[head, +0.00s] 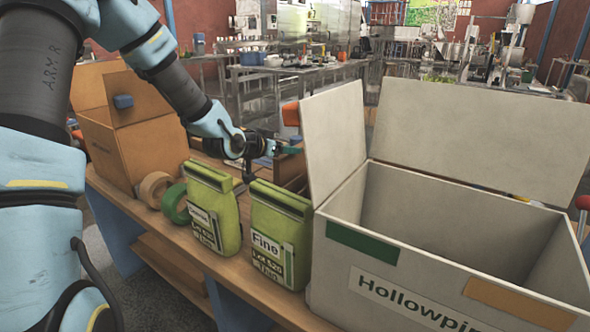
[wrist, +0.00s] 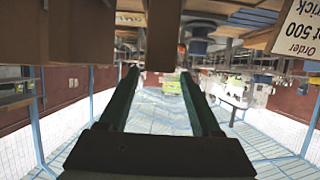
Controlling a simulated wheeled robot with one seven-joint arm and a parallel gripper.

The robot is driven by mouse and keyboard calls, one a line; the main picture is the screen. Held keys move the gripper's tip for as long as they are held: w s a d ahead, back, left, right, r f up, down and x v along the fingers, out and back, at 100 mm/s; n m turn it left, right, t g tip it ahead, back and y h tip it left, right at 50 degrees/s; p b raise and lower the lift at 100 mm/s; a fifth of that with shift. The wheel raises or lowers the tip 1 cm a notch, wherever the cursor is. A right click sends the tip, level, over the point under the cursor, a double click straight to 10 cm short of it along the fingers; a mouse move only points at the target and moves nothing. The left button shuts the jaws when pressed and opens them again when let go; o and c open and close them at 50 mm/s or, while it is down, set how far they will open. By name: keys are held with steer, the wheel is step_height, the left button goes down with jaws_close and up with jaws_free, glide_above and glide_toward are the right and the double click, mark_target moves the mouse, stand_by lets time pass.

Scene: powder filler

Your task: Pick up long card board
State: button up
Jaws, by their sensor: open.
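My gripper (head: 287,150) reaches out behind the green bags, toward the grey-white box. Its green fingers also show in the wrist view (wrist: 158,73), spread apart with nothing held between them. A brown cardboard-like piece (wrist: 164,36) stands just beyond the fingertips in the wrist view, in line with the gap. In the head view, a brown board-like piece (head: 289,170) shows behind the bags, just below the fingers. It is partly hidden by the bags and the box flap, so I cannot tell its full length or whether the fingers touch it.
Two green bags (head: 212,207) (head: 280,233) stand on the wooden table, near the gripper. A large open grey-white box (head: 335,270) is at right, flaps raised. An open brown box (head: 108,157) and tape rolls (head: 154,189) are at left.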

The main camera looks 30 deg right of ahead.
mark_target(295, 169)
steer(key=shift+f+p+x, duration=0.25)
steer(key=shift+p+x, duration=0.6)
steer(key=shift+x, duration=1.7)
steer(key=shift+s, duration=0.15)
jaws_close()
